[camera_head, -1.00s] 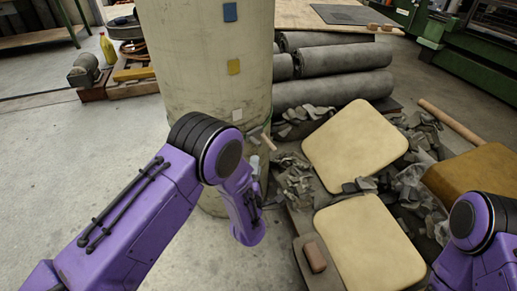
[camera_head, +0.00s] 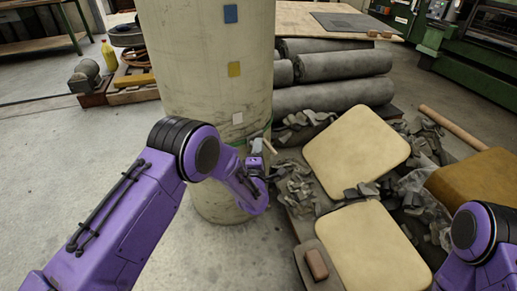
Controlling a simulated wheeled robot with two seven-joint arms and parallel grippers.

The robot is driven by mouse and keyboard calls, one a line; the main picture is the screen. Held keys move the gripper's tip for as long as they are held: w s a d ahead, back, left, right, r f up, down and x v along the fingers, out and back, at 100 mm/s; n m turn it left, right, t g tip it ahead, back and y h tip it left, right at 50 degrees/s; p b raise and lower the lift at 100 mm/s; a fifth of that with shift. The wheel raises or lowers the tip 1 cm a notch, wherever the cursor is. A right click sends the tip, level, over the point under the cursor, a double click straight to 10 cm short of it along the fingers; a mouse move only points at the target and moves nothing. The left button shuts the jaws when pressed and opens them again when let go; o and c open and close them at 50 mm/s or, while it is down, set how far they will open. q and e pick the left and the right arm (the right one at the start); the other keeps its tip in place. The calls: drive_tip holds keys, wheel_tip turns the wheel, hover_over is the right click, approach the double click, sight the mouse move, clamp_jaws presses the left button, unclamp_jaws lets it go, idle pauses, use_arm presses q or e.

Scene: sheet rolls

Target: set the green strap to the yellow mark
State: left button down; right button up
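A tall cream roll (camera_head: 195,100) stands upright on the floor. On its side, top to bottom, are a blue mark (camera_head: 230,13), the yellow mark (camera_head: 234,69) and a white mark (camera_head: 238,118). A thin piece of the green strap (camera_head: 241,142) shows on the roll just below the white mark, well under the yellow one; my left arm hides much of it. My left gripper (camera_head: 258,147) is at the roll's right side, beside a small tan peg-like piece (camera_head: 270,146). Its fingers are too small to tell open from shut. My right gripper is out of view.
Right of the roll are stacked grey rolls (camera_head: 335,60), two cream pads (camera_head: 357,150), grey scraps (camera_head: 295,180), a brown block (camera_head: 316,264) and a tan block (camera_head: 480,180). My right arm shows at lower right.

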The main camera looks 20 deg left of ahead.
use_arm(q)
wheel_tip(320, 180, up, 26)
drive_tip(key=p, duration=1.7)
drive_tip(key=shift+p, duration=0.35)
drive_tip(key=c, duration=1.1)
unclamp_jaws()
drive_tip(key=v, duration=1)
drive_tip(key=shift+s, duration=0.3)
